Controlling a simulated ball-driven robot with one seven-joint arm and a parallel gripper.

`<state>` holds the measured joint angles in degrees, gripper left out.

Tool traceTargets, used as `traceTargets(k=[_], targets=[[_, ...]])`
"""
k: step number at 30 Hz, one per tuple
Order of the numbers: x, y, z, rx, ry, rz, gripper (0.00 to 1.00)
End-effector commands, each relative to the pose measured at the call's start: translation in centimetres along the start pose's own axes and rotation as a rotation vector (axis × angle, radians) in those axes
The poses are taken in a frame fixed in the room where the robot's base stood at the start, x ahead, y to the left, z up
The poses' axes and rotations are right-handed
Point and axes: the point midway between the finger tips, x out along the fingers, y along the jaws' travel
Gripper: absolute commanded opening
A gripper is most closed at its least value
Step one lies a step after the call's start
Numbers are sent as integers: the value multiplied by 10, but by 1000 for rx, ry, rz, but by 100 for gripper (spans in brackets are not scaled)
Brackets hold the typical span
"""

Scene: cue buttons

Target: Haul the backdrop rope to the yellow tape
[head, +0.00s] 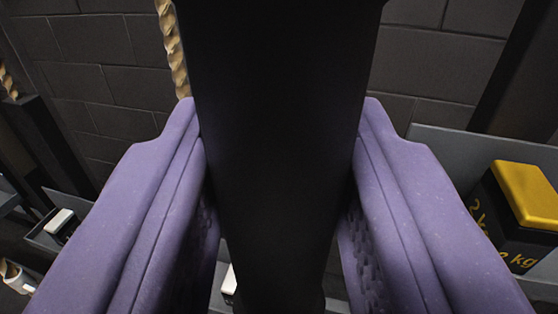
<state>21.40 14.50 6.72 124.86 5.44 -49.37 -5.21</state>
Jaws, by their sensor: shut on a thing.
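My gripper (280,112) has two purple fingers, one on each side of a broad black upright piece (275,200). It is shut on this piece, which fills the space between the fingers and hides what lies behind it. A tan twisted rope (172,48) hangs at the upper left of the black piece, just beyond the left fingertip, and its lower part is hidden. Another tan rope (8,82) shows at the left edge. I cannot tell which one is the backdrop rope. No yellow tape is in view.
A black block with a yellow top (527,192), marked "2 kg", sits on a grey shelf at the right. A dark grey block wall (105,50) is behind. Another black post (50,150) and a small black box with a white top (60,222) are at the left.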

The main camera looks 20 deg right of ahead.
Motion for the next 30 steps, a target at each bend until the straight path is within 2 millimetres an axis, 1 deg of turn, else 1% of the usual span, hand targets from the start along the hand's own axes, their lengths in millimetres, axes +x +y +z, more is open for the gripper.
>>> traceTargets(k=[1, 5, 18, 19, 20, 21, 30], targets=[[0, 0, 12, 0, -2, -1, 0], [0, 0, 20, 0, -1, 0, 0], [0, 0, 20, 0, 2, 0, 0], [0, 0, 20, 0, 3, 0, 39], [0, 0, 20, 0, 3, 0, 46], [0, 0, 20, 0, 3, 0, 55], [-1, 0, 20, 0, 2, 0, 56]])
